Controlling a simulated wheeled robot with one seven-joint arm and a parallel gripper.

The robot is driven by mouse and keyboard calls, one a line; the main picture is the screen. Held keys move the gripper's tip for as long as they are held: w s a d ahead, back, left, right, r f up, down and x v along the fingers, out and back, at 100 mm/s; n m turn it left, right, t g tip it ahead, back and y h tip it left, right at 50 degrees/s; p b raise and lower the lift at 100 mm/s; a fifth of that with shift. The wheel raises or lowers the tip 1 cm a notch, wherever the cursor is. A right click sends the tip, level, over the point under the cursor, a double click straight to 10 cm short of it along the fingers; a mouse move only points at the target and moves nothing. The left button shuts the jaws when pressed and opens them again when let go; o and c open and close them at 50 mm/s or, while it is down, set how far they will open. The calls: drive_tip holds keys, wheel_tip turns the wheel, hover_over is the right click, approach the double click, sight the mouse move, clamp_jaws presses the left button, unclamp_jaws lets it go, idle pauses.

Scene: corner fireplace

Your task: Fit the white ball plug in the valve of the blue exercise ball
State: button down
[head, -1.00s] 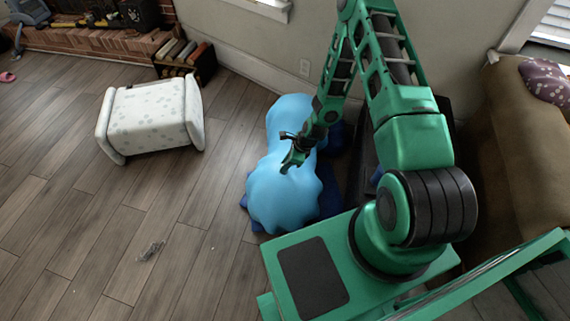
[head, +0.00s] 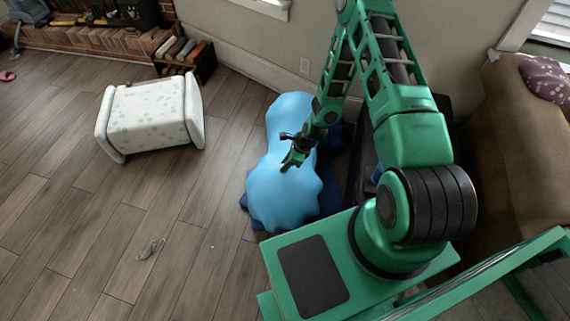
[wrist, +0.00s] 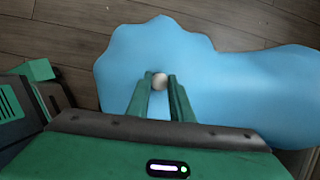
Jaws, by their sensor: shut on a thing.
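The blue exercise ball (head: 279,195) is a lumpy, sagging light-blue shape on the floor in front of my base, and it fills much of the wrist view (wrist: 225,75). The white ball plug (wrist: 160,81) shows as a small pale round thing between my fingertips in the wrist view. My gripper (wrist: 160,84) is shut on the plug, over the blue ball's surface; it also shows in the head view (head: 290,162). I cannot tell whether the plug touches the ball. The valve cannot be made out in either view.
A dark blue mat or cloth (head: 331,200) lies under the ball. A white spotted padded stool (head: 150,115) lies to the left on the wood floor. A brown sofa (head: 505,150) stands at the right. The floor at lower left is mostly clear.

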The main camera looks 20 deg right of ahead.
drive_tip(key=shift+f, duration=0.35)
drive_tip(key=c, duration=1.5)
unclamp_jaws()
drive_tip(key=v, duration=1)
drive_tip(key=shift+d+r, duration=0.1)
drive_tip(key=shift+r, duration=0.2)
